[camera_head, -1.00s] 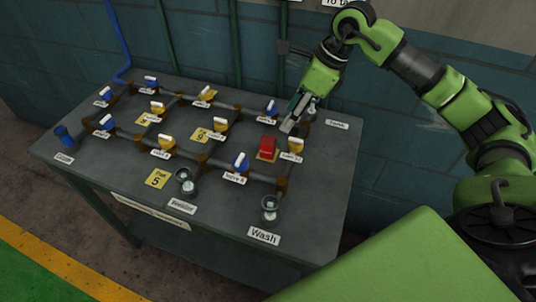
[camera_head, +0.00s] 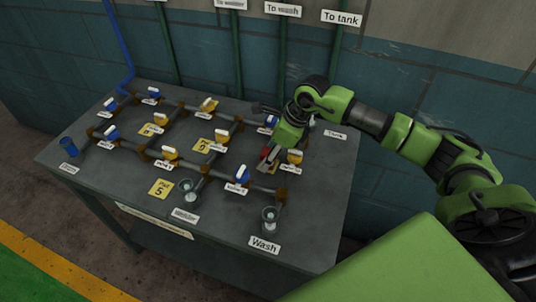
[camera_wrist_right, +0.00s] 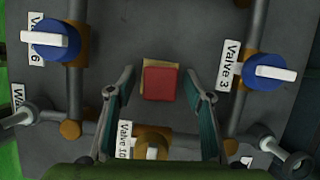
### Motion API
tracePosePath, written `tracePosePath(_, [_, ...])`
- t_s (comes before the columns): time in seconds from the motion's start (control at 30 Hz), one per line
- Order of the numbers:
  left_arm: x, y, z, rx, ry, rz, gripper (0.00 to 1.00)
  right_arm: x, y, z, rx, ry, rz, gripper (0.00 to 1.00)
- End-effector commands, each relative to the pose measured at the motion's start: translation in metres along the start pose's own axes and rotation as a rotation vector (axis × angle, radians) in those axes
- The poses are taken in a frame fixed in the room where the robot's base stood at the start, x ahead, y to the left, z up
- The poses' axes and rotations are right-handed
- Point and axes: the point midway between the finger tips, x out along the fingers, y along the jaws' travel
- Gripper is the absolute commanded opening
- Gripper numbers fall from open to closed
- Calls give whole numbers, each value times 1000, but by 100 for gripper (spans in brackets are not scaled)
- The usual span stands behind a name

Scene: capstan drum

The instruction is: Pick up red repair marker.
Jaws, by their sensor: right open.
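The red repair marker (camera_wrist_right: 160,83) is a small red block on a yellow tag (camera_wrist_right: 149,64), seen from above in the right wrist view. In the head view the marker (camera_head: 267,154) is partly hidden by my right gripper (camera_head: 268,162). My right gripper is open in the wrist view (camera_wrist_right: 158,100). Its two fingers stand on either side of the marker's near end, with gaps, and I see no contact. My left gripper is not in view.
Valve 3 (camera_wrist_right: 270,71) and Valve 6 (camera_wrist_right: 55,40), blue with white handles, flank the marker. A yellow valve (camera_wrist_right: 151,145) labelled Valve 10 is close below. Pipes run across the grey table (camera_head: 120,185). A Wash cup (camera_head: 269,218) stands near the front edge.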

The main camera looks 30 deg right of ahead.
Motion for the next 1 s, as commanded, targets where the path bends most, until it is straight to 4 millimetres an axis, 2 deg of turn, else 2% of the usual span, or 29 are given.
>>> tracePosePath(0.1, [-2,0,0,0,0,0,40,8,0,0,-1,0,0,47])
tracePosePath(0.3, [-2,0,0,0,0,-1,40,9,0,0,-1,0,-1,47])
tracePosePath(0.33, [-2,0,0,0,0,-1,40,9,0,0,-1,0,-1,42])
tracePosePath(0.47, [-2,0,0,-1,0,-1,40,9,0,0,-1,0,-1,8])
tracePosePath(0.5, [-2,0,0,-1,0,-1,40,9,0,0,-1,0,-1,5])
tracePosePath(0.83, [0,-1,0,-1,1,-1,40,5,0,2,-2,-3,-2,5])
tracePosePath(1.0, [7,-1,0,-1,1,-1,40,-17,-1,11,-4,-4,-5,5])
